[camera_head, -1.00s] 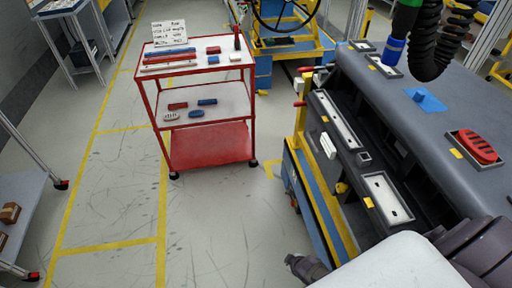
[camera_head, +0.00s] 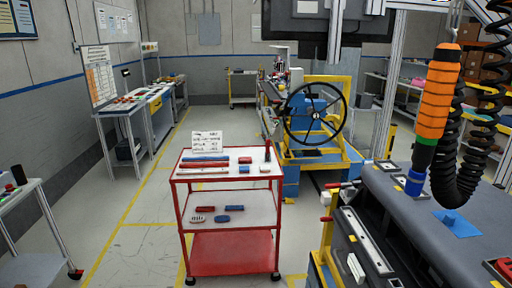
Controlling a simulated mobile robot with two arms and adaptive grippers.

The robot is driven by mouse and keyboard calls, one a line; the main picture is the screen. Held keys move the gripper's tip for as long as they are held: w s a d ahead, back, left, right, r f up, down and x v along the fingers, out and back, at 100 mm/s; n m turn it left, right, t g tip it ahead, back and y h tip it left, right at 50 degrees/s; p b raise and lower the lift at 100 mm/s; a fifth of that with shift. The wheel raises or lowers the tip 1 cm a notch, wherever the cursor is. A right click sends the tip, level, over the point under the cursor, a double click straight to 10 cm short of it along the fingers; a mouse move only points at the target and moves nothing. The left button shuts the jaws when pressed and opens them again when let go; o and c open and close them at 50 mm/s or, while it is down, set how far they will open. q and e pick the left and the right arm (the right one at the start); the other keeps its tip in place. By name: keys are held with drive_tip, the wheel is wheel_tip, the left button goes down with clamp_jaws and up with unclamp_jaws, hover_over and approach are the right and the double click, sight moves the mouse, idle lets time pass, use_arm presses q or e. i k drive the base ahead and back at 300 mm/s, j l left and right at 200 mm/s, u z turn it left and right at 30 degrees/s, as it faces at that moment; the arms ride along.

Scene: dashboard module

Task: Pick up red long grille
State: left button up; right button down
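A red and white cart (camera_head: 230,254) stands ahead, left of the dashboard. On its top shelf, at the left, several long narrow pieces lie side by side. One is a long red piece (camera_head: 204,164), which looks like the red long grille. A long blue piece (camera_head: 206,158) lies just behind it and a long white piece (camera_head: 204,170) just in front. They are small here, so their slots cannot be made out. Neither of my grippers is in view.
Smaller red and blue pieces lie on the cart's right half and middle shelf. A sign (camera_head: 207,141) stands at its back. The dark dashboard (camera_head: 420,225) fills the lower right, under a hanging orange tool (camera_head: 439,95). A grey table (camera_head: 35,225) is at left. Floor left of the cart is clear.

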sight(206, 209)
drive_tip(key=i+j+z, duration=0.5)
drive_tip(key=i+j, duration=0.2)
drive_tip(key=i+j+z, duration=0.25)
drive_tip(key=j, duration=0.35)
